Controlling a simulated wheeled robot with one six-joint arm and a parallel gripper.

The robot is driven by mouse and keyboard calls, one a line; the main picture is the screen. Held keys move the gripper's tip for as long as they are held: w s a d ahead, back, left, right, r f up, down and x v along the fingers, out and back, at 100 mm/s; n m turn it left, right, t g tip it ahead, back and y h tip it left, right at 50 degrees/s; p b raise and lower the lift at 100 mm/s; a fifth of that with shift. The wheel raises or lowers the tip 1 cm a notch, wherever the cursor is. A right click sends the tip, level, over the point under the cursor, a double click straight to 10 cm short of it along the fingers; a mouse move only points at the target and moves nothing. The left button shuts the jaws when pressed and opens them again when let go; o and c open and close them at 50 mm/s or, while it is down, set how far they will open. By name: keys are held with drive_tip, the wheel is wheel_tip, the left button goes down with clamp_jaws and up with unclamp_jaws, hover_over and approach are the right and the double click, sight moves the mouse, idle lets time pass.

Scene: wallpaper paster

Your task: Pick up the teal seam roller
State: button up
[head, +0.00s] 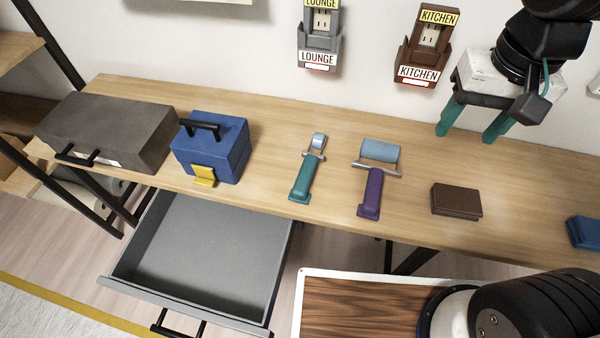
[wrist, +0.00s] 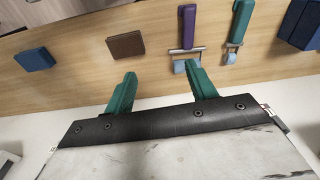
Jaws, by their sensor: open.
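The teal seam roller (head: 305,172) lies on the wooden table, its teal handle toward the front edge and its small narrow blue-grey roller toward the wall. It also shows in the wrist view (wrist: 239,25), at upper right. A purple-handled roller (head: 371,188) with a wider roller head lies just to its right; in the wrist view this purple roller (wrist: 187,28) is left of the teal one. My gripper (head: 468,130) has teal fingers and is open and empty. It hangs above the back right of the table, well to the right of both rollers. Its fingertips show in the wrist view (wrist: 162,80).
A blue box (head: 225,150) with a yellow latch and a grey case (head: 105,125) stand left of the rollers. A brown block (head: 456,200) and a blue block (head: 584,232) lie to the right. A grey drawer (head: 205,250) is open below. Labelled holders (head: 320,40) hang on the wall.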

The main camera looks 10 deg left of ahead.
drive_tip(key=w+a+f, duration=0.4)
drive_tip(key=a+f, duration=0.1)
drive_tip(key=a, duration=0.3)
drive_tip(key=m+g, duration=0.1)
drive_tip(key=m, duration=0.1)
hover_over(303, 179)
drive_tip(key=f, duration=1.3)
drive_tip(key=shift+d+f, duration=0.15)
drive_tip(key=shift+d, duration=0.1)
drive_tip(key=f, duration=0.6)
drive_tip(key=shift+a+f, duration=0.15)
drive_tip(key=shift+a, duration=0.1)
drive_tip(key=shift+f, duration=0.55)
drive_tip(key=shift+f, duration=0.25)
drive_tip(key=shift+c, duration=0.3)
drive_tip(key=c, duration=1)
